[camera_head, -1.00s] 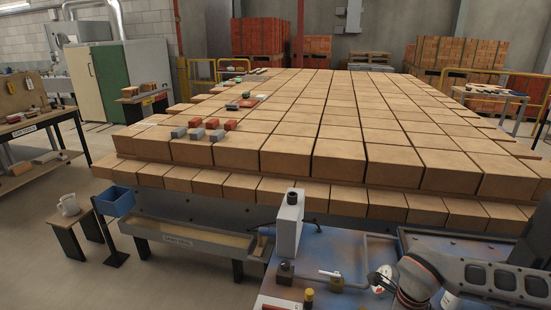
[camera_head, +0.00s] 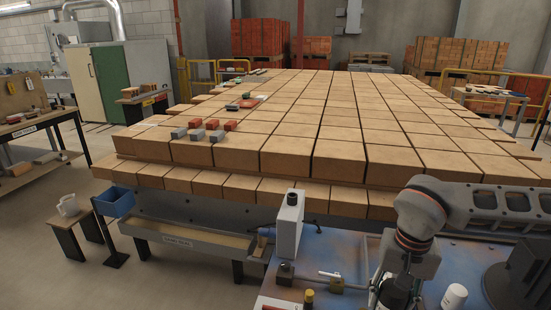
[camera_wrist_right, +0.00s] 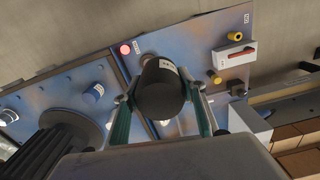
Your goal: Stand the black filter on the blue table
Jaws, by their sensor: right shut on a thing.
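The black filter (camera_wrist_right: 160,92) is a dark cylinder with a small white label. It sits between the two fingers of my right gripper (camera_wrist_right: 163,108), which is shut on it. The blue table (camera_head: 345,245) is the worn blue surface at the front right of the head view; its panels (camera_wrist_right: 190,45) also show in the wrist view, beyond the filter. In the head view my right wrist hangs over the table near the bottom edge, and the fingers are mostly hidden or cut off there. The gap between filter and table is hard to tell. My left gripper is out of view.
A white cylinder (camera_head: 454,297) and a black ridged object (camera_head: 518,272) are on the right.

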